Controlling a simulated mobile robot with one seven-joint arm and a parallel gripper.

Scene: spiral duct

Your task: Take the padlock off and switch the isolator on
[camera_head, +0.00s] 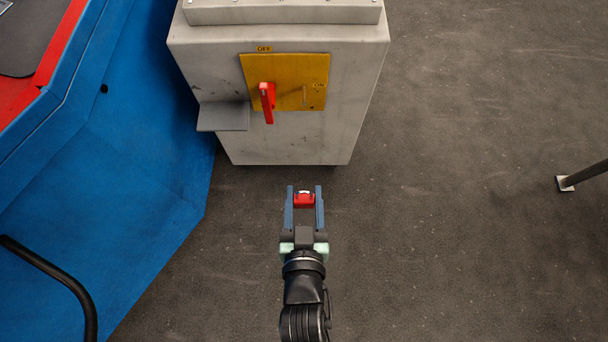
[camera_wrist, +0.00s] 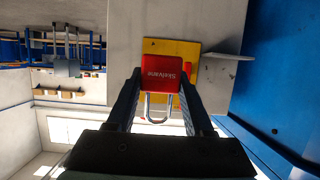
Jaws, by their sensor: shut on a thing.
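The red padlock (camera_head: 304,200) is between the two fingers of my gripper (camera_head: 304,191), which is shut on it. In the wrist view the padlock (camera_wrist: 161,75) has a red lettered body and a metal shackle pointing back towards my gripper. The isolator is a yellow plate (camera_head: 288,68) on the grey cabinet's front, with a red handle (camera_head: 267,97). The handle is at the plate's left, below the OFF label; the ON label is at the right. My gripper is in front of the cabinet, apart from it. In the wrist view the padlock hides part of the plate (camera_wrist: 152,50).
A small grey shelf (camera_head: 222,116) sticks out of the grey cabinet (camera_head: 290,140) at lower left of the plate. A blue structure (camera_head: 130,150) stands to the left. A metal leg (camera_head: 584,176) stands far right. The floor between is clear.

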